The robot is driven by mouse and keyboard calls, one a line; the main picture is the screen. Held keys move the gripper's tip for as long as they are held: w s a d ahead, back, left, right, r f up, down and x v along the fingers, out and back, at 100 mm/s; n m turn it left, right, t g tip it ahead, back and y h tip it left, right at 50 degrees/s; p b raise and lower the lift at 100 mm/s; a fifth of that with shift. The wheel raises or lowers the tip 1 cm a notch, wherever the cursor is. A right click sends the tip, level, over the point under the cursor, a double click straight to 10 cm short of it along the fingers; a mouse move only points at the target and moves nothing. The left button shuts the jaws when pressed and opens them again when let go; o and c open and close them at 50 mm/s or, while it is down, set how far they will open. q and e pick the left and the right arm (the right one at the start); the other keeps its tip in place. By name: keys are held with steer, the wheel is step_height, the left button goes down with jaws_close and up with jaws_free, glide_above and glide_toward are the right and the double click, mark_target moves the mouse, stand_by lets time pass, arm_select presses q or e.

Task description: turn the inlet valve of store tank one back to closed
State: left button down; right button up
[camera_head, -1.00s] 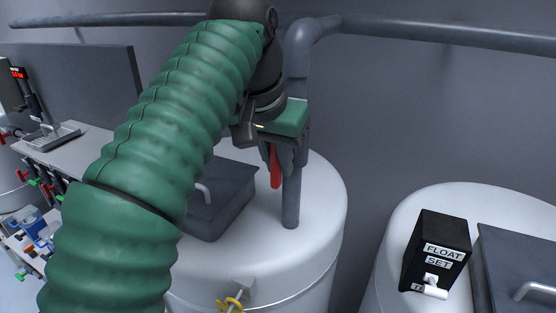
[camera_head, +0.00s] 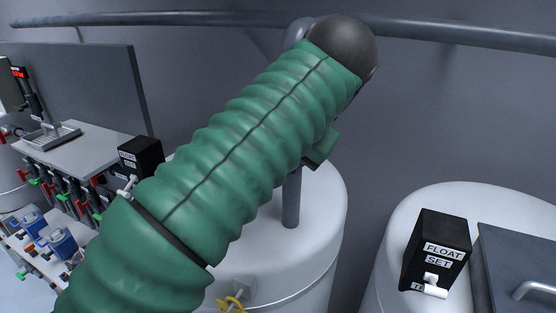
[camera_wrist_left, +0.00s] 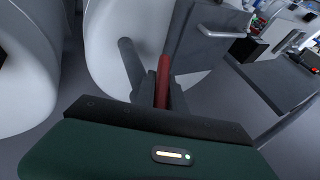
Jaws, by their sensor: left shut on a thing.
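My left arm's green sleeve crosses the middle white tank (camera_head: 322,215) in the head view. It hides most of my left gripper, the valve and the upper part of the grey inlet pipe (camera_head: 291,203). In the left wrist view my left gripper (camera_wrist_left: 163,98) is shut on the red valve lever (camera_wrist_left: 164,80), whose end shows between the dark fingers. The inlet pipe (camera_wrist_left: 130,62) runs beside the lever down to the white tank (camera_wrist_left: 103,62). The valve body is hidden, so I cannot tell the lever's angle to the pipe. My right gripper is not in view.
A black float-set box (camera_head: 437,250) and a grey hatch (camera_head: 520,270) sit on the right tank (camera_head: 400,215). A yellow valve (camera_head: 232,304) is on the middle tank's front. A grey overhead pipe (camera_head: 450,35) runs along the wall. Another black box (camera_head: 140,155) stands at the left.

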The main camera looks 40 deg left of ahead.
arm_select(q)
steer(key=y, duration=0.1)
steer(key=m+y+b, duration=0.1)
steer(key=y, duration=0.1)
steer(key=g+y+b, duration=0.1)
steer(key=y, duration=0.1)
steer(key=shift+f, duration=0.25)
steer(key=m+y+b, duration=0.1)
steer(key=y+b, duration=0.1)
steer(key=y, duration=0.1)
steer(key=shift+r+m+y+b, duration=0.15)
steer(key=shift+m+y+b, duration=0.45)
steer(key=shift+y+b, duration=0.85)
steer(key=c, duration=1.5)
jaws_free()
steer(key=shift+o, duration=0.5)
steer(key=shift+w, duration=0.2)
steer(key=shift+a+r, duration=0.1)
